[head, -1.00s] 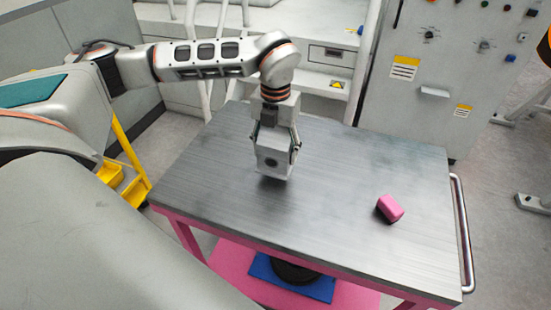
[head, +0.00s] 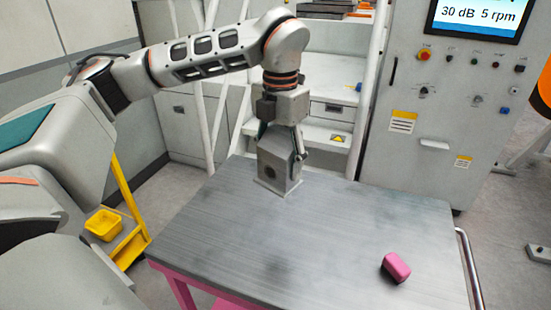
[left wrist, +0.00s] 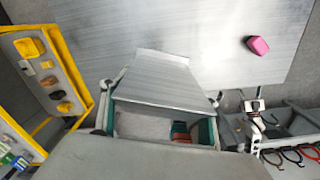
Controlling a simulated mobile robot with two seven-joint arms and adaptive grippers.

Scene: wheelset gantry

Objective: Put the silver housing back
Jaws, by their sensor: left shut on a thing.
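The silver housing (head: 276,168) is a grey block with a flat base flange and a round dark hole in its front face. My left gripper (head: 280,142) comes down from above and is shut on it, with fingers at its sides. The housing is upright over the far part of the metal table top (head: 300,240); I cannot tell whether its base is clear of the surface. In the left wrist view the housing (left wrist: 165,78) fills the space between the fingers. My right gripper is not in view.
A pink block (head: 397,267) lies on the table at the right. A yellow cart with a bin (head: 103,224) stands left of the table. White steps with rails (head: 325,133) and a control cabinet (head: 430,130) stand behind. Most of the table top is bare.

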